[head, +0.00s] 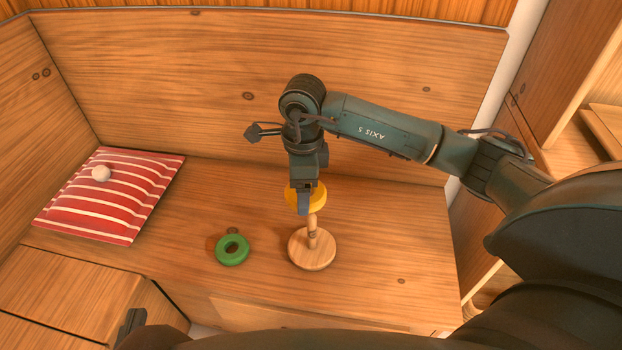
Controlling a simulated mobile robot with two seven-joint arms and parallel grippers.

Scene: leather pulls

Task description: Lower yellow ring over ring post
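The ring post (312,236) is a light wooden peg on a round base (312,258), standing upright on the bench just below the ring. The ring is at about the peg's top in the picture. I cannot tell whether the tip is inside the hole.
A green ring (232,250) lies flat on the bench (385,255), left of the post. A red striped cushion (118,205) with a small pale ball (101,173) on it is farther left. A wooden backrest (190,80) stands behind. The bench right of the post is clear.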

